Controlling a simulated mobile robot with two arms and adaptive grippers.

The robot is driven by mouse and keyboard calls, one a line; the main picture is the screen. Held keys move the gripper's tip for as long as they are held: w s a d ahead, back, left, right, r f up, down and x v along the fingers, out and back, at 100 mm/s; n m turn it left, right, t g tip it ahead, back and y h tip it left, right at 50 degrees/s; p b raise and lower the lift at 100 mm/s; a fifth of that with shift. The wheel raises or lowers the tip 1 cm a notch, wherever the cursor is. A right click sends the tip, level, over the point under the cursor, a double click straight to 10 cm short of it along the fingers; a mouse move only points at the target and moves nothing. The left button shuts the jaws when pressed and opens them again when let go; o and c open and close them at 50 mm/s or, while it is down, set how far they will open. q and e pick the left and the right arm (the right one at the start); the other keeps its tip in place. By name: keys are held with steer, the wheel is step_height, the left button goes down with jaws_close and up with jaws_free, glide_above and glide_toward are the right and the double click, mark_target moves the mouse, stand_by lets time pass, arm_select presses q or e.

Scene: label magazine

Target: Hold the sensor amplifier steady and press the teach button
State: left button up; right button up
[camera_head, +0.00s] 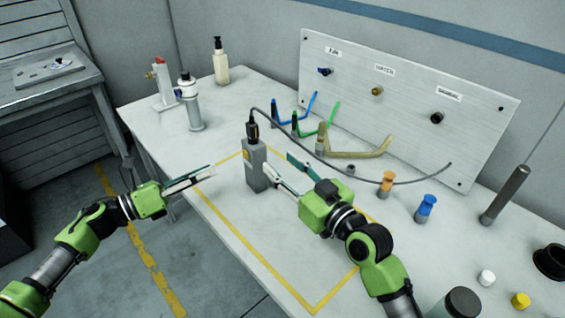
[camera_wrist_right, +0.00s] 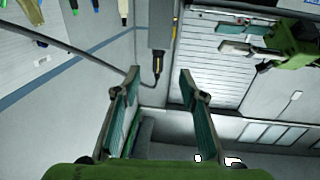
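The sensor amplifier (camera_head: 256,166) is a small grey upright box on the table, with a black plug and cable on top. In the right wrist view the amplifier (camera_wrist_right: 160,36) appears upside down, beyond the gap between the fingertips. My right gripper (camera_head: 282,172) is open and empty, its fingers pointing at the amplifier from the right; contact cannot be made out. My left gripper (camera_head: 212,172) is left of the amplifier, apart from it, with nothing between its fingers. It also shows in the right wrist view (camera_wrist_right: 225,37), fingers parted. The teach button cannot be clearly made out.
A yellow outline (camera_head: 232,232) marks the table around the amplifier. The cable (camera_head: 310,152) arches right over the table. Blue, green and tan brackets (camera_head: 355,152) stand before an upright panel (camera_head: 400,85). A white cylinder (camera_head: 194,112) and bottle (camera_head: 221,66) stand at back left.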

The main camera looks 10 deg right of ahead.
mark_target(256, 141)
steer(key=x, duration=1.3)
steer(key=shift+w, duration=0.4)
jaws_close()
arm_select(q)
jaws_close()
stand_by(0.4)
